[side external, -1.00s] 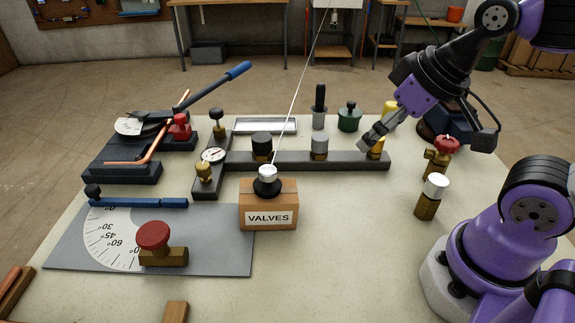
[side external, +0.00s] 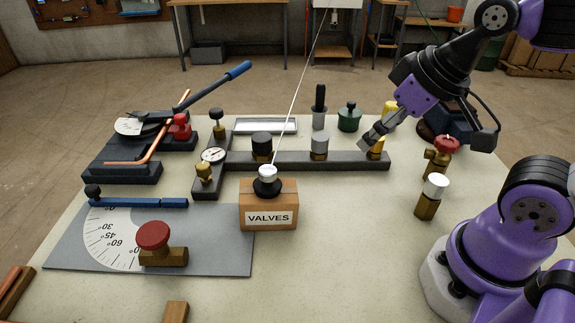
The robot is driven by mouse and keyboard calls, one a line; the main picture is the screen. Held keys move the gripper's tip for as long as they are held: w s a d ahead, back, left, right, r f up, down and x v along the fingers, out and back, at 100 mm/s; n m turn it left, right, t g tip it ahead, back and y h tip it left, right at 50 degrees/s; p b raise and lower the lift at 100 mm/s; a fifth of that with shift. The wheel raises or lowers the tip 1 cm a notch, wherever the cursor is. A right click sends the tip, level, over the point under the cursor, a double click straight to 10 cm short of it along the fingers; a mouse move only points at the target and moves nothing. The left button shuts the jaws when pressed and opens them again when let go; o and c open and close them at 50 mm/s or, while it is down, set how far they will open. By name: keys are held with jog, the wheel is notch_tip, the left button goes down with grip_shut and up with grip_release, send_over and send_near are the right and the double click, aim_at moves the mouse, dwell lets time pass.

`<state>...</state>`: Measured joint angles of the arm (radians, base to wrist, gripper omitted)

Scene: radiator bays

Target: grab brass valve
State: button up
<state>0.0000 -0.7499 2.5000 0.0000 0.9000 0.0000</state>
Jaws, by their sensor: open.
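Several valves with brass-coloured parts are in view, and I cannot tell which one the task names. A brass one with a yellow top (side external: 378,153) sits at the right end of the dark bar, partly hidden by a finger of my gripper. One with a red handwheel (side external: 446,144) stands on the table below my gripper. A white-capped one (side external: 428,206) stands nearer the camera. A red-capped one (side external: 163,256) lies on the grey angle plate. My gripper (side external: 427,141) is open and empty, tilted down above the right side of the table.
A cardboard box labelled VALVES (side external: 269,216) with a black and white knob on top stands mid-table. The dark manifold bar (side external: 340,160) carries capped fittings and a gauge. A blue-handled pipe bender (side external: 130,165) is at left. The table's front middle is mostly clear.

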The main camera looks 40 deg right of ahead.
jog(key=n+g+y, duration=0.3)
jog(key=n, duration=0.6)
send_near(160, 233)
notch_tip(160, 233, down, 2)
jog(key=shift+n, duration=0.3)
jog(key=x, duration=0.5)
jog(key=shift+w+a+r, duration=0.1)
jog(key=shift+w+a, duration=0.1)
jog(key=shift+w, duration=0.05)
jog(key=x, duration=0.6)
jog(key=shift+a+r, duration=0.1)
grip_shut()
